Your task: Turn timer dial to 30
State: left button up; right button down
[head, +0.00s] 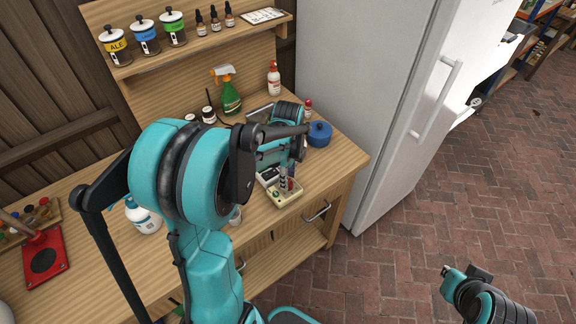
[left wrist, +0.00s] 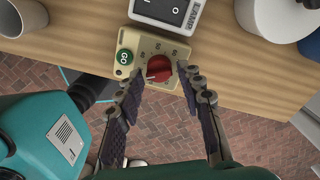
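The cream timer box (left wrist: 142,42) lies near the front edge of the wooden bench, with a red dial (left wrist: 159,68), printed numbers around the dial and a green GO button (left wrist: 124,57). A small pale mark shows on the dial's left side; I cannot tell exactly which number it points to. My left gripper (left wrist: 161,72) is open, its fingertips on either side of the dial with small gaps visible. In the head view the timer box (head: 287,195) is partly hidden by my left gripper (head: 287,180). My right gripper (head: 464,271) is empty over the brick floor, far from the bench.
A switch box marked LAMP (left wrist: 166,12) sits directly behind the timer. A blue pot (head: 319,135), a green spray bottle (head: 230,98) and a white bottle (head: 143,217) stand on the bench. A white fridge (head: 365,90) stands to the right. The floor at right is clear.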

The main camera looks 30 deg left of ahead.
pick_arm(q)
notch_tip(320, 180, up, 10)
dwell(0.3)
jog(key=shift+s+r, duration=0.1)
dwell(0.3)
